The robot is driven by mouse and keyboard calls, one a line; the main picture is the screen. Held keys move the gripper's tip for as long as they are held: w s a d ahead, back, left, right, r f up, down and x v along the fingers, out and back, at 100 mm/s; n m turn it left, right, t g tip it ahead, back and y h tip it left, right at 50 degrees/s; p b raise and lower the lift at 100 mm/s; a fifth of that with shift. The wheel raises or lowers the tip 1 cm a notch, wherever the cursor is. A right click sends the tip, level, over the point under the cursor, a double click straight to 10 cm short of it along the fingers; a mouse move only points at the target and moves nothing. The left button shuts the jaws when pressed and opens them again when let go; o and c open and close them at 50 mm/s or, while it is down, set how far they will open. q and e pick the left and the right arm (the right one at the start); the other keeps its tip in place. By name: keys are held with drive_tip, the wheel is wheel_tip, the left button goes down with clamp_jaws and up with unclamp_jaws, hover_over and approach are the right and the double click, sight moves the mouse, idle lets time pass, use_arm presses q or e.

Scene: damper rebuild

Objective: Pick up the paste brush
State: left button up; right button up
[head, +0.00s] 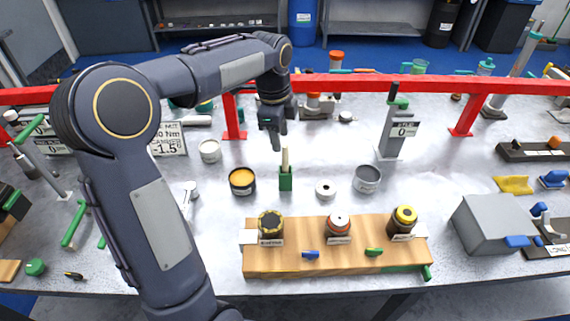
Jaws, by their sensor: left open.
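The paste brush appears to be the one with the pale handle (285,158) standing upright in a small green holder (286,180) near the middle of the bench. Its lower part is hidden in the holder. My left gripper (277,142) points down just above and slightly left of the handle's top, open and empty. I cannot tell whether a finger touches the handle. An open tin of amber paste (242,182) stands left of the holder. My right gripper is not in view.
A wooden block (340,262) with three labelled jars lies in front. A grey tin (367,179) and a white ring (326,190) stand to the right. A red rail (370,84) crosses behind. A grey box (490,224) is at the right.

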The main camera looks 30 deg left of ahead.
sight(284, 145)
use_arm(q)
drive_tip(key=w+m, duration=0.1)
drive_tip(key=w+f+m, duration=0.1)
drive_tip(key=w, duration=0.1)
drive_tip(key=w+a+f+m+g, duration=0.1)
drive_tip(key=w, duration=0.1)
drive_tip(key=shift+w+a+f+y+p, duration=0.1)
drive_tip(key=shift+w+f+y+p, duration=0.1)
drive_tip(key=shift+y+p, duration=0.1)
drive_tip(key=shift+w+a+f+m, duration=0.1)
drive_tip(key=shift+a+f+m, duration=0.05)
drive_tip(key=shift+f+m, duration=0.15)
drive_tip(key=f, duration=0.2)
drive_tip(key=f+p, duration=0.1)
drive_tip(key=f, duration=0.4)
drive_tip(key=shift+s+f, duration=0.25)
drive_tip(key=shift+s, duration=0.1)
clamp_jaws()
